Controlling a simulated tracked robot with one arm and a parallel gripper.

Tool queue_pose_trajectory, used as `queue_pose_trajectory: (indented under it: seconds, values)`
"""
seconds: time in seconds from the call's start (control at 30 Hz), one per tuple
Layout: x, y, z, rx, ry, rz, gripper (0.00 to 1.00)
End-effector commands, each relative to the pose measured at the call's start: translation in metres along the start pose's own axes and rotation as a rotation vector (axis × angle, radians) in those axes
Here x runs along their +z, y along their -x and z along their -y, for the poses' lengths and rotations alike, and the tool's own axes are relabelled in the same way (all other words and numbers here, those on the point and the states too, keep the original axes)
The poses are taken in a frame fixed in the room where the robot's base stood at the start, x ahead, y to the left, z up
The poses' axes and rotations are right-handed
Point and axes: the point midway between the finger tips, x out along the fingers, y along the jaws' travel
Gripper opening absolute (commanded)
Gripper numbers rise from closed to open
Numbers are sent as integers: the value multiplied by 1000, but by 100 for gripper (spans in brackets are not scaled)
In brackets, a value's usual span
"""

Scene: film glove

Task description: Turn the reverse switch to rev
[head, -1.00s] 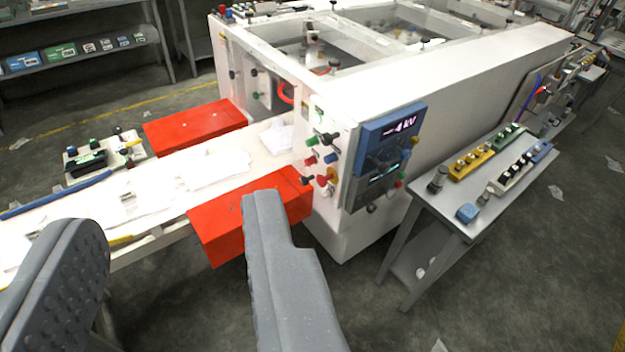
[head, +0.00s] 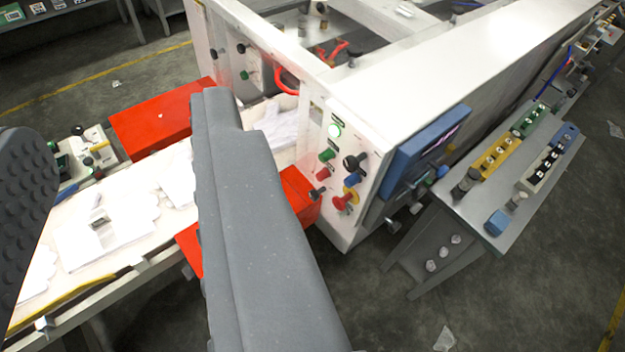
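The control panel (head: 345,130) is on the white end face of the machine, right of centre. I cannot tell which is the reverse switch; no label is readable. My gripper (head: 121,115) is open and empty, its grey fingers left of the panel. The right finger hides part of the conveyor and a red block.
Red blocks (head: 160,118) flank the conveyor (head: 110,235), which holds white gloves. A blue display box (head: 425,150) juts from the panel's right. A grey side table (head: 535,185) with button boxes stands at right. Floor between is clear.

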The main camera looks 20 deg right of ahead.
Motion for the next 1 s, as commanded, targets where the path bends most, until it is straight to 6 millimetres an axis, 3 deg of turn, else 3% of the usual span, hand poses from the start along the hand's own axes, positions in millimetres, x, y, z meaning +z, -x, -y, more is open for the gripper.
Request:
queue_pose_trajectory:
  seconds: [0.27,0.37,0.47,0.67,0.83,1.0]
  values:
    - [0,0,0,0,0,0,36]
    - [-1,-1,0,-2,-1,-2,54]
    - [-3,-10,5,-17,-9,-16,54]
    - [-14,-69,30,-92,-69,-100,54]
    - [-26,-134,47,-142,-162,-211,54]
    - [-24,-200,51,-146,-267,-310,54]
